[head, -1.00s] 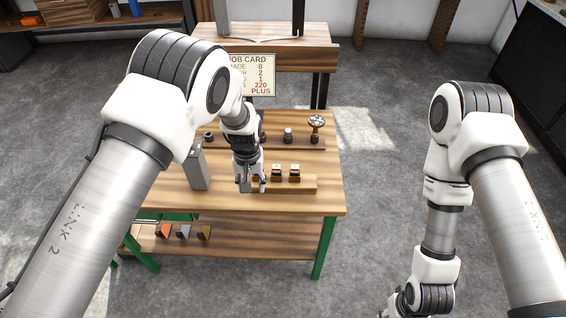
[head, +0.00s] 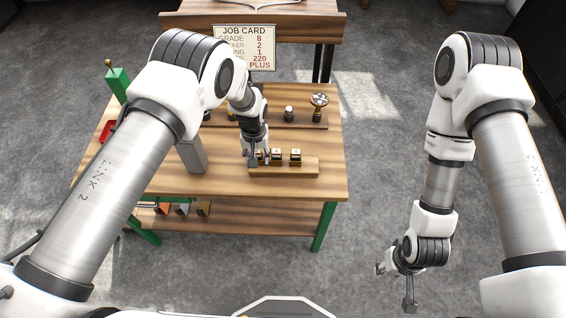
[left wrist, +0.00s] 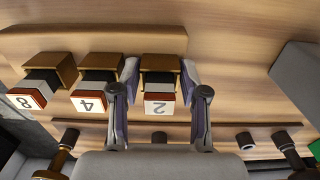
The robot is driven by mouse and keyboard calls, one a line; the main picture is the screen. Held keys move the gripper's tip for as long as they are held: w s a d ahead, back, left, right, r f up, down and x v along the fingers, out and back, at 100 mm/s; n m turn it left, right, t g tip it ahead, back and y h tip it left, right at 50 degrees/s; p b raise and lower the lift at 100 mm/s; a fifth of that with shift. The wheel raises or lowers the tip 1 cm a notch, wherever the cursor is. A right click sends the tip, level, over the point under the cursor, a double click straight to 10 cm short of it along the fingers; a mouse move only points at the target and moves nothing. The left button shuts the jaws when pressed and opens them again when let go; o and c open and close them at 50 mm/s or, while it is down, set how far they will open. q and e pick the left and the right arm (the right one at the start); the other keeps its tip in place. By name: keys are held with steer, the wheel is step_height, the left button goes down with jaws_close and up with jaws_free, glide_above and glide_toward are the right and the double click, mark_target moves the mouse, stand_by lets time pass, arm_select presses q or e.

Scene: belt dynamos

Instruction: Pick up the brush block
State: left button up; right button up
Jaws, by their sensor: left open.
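Three small dark blocks with brass-coloured ends and numbered tops stand in a row on a wooden strip (head: 285,171). In the left wrist view they read 2 (left wrist: 159,107), 4 (left wrist: 88,103) and 8 (left wrist: 27,99), upside down. My left gripper (left wrist: 160,85) is open, its fingers on either side of the block marked 2, with no clear grip on it. In the head view my left gripper (head: 256,160) partly hides that block; the middle block (head: 276,156) and right block (head: 295,156) show. My right gripper (head: 396,280) hangs off the table's right side; its opening is unclear.
A grey box-like post (head: 192,155) stands left of my left gripper. A back rail (head: 300,124) carries small parts, including a round-topped one (head: 319,101). The job card (head: 244,48) stands behind. The table's front right (head: 310,187) is clear.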

arm_select(q)
steer(key=shift+s+r, duration=0.1)
steer(key=shift+r, duration=0.05)
steer(key=shift+c, duration=1.3)
steer(key=c, duration=0.5)
jaws_close()
steer(key=shift+r, duration=0.15)
